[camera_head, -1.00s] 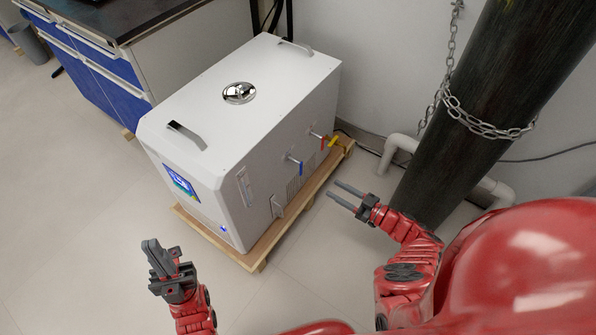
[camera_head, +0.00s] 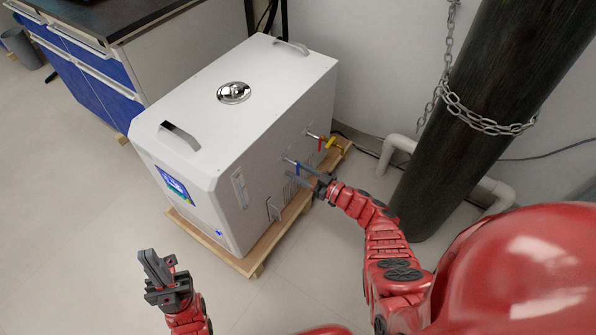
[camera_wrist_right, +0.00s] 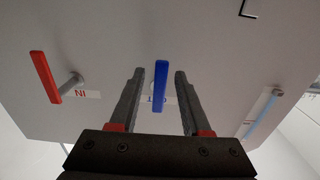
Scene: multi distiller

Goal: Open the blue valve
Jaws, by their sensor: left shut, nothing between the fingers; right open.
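The blue valve (camera_wrist_right: 160,86) has a long flat handle and sits on the side of the white distiller (camera_head: 240,110). In the right wrist view it lies between the two fingers of my open right gripper (camera_wrist_right: 157,88), apart from both as far as I can see. A label partly hidden behind it ends in "T". In the head view the blue handle (camera_head: 297,168) is just beyond my right fingertips (camera_head: 298,174). My left gripper (camera_head: 157,268) is shut and empty, in front of the distiller at lower left.
A red valve (camera_wrist_right: 45,77) with an "IN" label is left of the blue one in the wrist view. The wooden pallet (camera_head: 257,263) is under the distiller. A dark chained cylinder (camera_head: 470,110) stands at right.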

